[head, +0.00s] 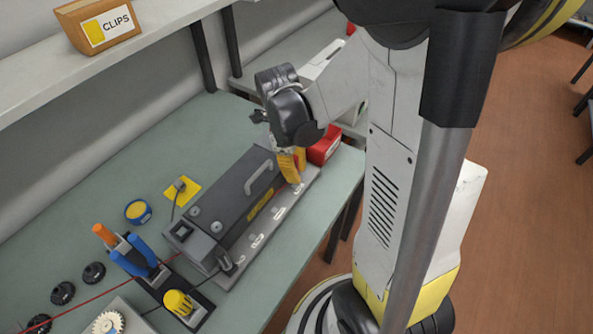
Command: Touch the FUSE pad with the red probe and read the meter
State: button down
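My gripper (259,116) is a dark shape above the far end of the long grey machine (240,190); its fingers are too small and partly hidden to tell whether they are open or shut. A yellow and orange piece (291,164) shows just below my wrist, by the machine's far end; I cannot tell whether it is held. A light strip with several small pale pads (257,240) runs along the machine's right side; their lettering is unreadable, so I cannot pick out FUSE. A thin red lead (97,295) crosses the table at left. No red probe tip or meter display can be made out.
A red box (326,145) stands beyond the machine. A black tray (199,316) holds blue-handled pliers (130,262) and a yellow item (178,303). A blue-and-yellow roll (138,212) and a yellow square (184,193) lie left of the machine. A CLIPS box (97,24) is on the shelf.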

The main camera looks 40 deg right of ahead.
aim_at(297, 158)
jog(key=shift+f+b, duration=0.65)
dwell(1.1)
jog(key=shift+r, duration=0.1)
notch_tip(297, 158, up, 7)
jog(key=p, duration=0.5)
jog(key=shift+p, duration=0.35)
dwell(0.4)
